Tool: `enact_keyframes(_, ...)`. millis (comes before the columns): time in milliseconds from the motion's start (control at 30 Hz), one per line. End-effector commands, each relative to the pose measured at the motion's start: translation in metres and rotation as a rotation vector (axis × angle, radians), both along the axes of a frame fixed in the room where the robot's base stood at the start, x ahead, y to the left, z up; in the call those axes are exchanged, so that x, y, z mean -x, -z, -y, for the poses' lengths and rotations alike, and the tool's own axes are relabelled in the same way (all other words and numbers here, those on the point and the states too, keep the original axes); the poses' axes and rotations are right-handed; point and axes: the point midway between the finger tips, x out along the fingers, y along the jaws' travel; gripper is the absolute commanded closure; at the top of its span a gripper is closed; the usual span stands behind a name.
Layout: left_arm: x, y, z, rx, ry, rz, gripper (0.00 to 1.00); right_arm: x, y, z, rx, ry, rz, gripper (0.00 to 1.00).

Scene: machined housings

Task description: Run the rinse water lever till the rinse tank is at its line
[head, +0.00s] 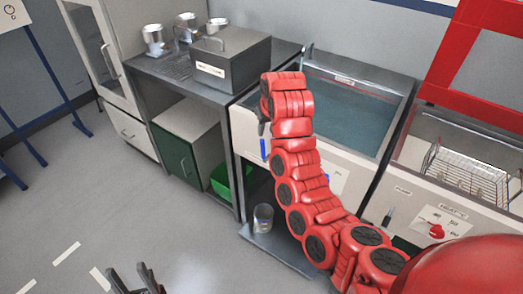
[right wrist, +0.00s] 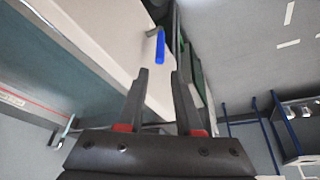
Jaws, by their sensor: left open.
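The rinse tank (head: 350,112) holds blue-green water below its rim, and its water also shows in the right wrist view (right wrist: 50,62). A red line (right wrist: 38,108) runs along the tank's inner wall there; I cannot tell how close the water is to it. A blue lever (head: 263,149) hangs on the pale front panel. In the right wrist view the blue lever (right wrist: 160,47) lies just beyond the fingertips of my right gripper (right wrist: 162,72), which is open, empty and apart from it. My left gripper (head: 138,274) is open and empty over the floor.
A dark lidded box (head: 232,62) and metal cups (head: 154,38) stand on the bench to the left. A wire basket (head: 465,170) sits at right. A glass jar (head: 263,218) stands below the tank.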

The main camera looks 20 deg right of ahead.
Motion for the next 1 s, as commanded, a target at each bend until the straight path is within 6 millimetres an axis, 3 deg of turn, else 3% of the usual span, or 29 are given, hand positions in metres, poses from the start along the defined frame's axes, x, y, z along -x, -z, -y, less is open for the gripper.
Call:
enact_keyframes(67,0.0,0.01,0.0,0.0,0.0,0.0,0.48,-0.004,0.012,-0.001,0.002,-0.002,0.002,0.66)
enact_keyframes(200,0.0,-0.004,0.0,0.0,0.0,0.0,0.48,-0.015,0.039,0.001,0.0,-0.001,-0.006,0.66)
enact_keyframes(500,0.0,-0.013,0.0,0.0,0.0,0.0,0.48,-0.037,0.088,0.002,0.002,0.0,-0.001,0.66)
enact_keyframes(733,0.0,-0.017,0.0,0.0,0.0,0.0,0.48,-0.048,0.117,0.001,0.0,-0.001,-0.001,0.66)
enact_keyframes(1000,0.0,-0.018,0.0,0.0,0.0,0.0,0.48,-0.057,0.137,0.001,0.003,-0.005,0.002,0.66)
